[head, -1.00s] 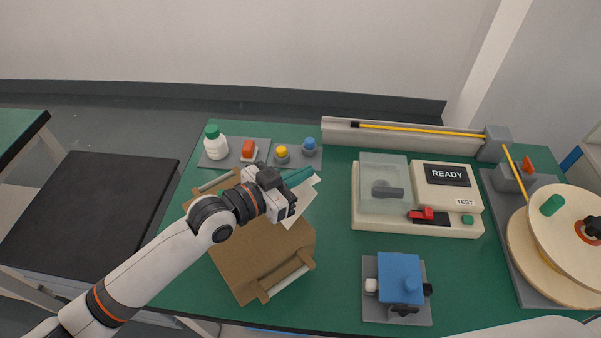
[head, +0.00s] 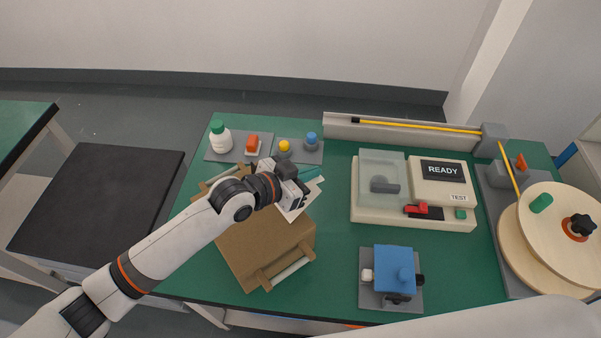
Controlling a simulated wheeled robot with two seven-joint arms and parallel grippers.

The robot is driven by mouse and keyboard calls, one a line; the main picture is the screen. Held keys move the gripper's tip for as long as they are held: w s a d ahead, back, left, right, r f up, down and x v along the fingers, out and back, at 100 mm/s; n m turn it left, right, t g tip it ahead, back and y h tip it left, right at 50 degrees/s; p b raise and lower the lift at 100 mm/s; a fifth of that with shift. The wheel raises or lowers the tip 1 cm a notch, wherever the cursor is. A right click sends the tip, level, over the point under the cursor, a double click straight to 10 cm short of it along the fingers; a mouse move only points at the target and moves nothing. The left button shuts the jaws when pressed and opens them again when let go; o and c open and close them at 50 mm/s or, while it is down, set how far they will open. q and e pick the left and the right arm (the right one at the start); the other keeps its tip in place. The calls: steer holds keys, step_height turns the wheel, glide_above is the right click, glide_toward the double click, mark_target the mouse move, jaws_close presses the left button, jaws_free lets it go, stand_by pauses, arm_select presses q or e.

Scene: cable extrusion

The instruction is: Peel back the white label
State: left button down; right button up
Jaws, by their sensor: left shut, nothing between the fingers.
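The white label (head: 292,214) shows as a pale sheet at the back right of a brown box (head: 262,247) on the green table. Part of it is hidden behind my left gripper. I cannot tell how much of it is stuck down. My left gripper (head: 305,186) is over the label, shut with nothing held. My right gripper is not in view.
A white bottle (head: 221,138) and small coloured-top items stand on grey pads at the back left. Green table (head: 335,235) is clear between box and tester.

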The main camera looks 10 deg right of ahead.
arm_select(q)
steer(key=b+v, duration=0.1)
steer(key=v, duration=1.1)
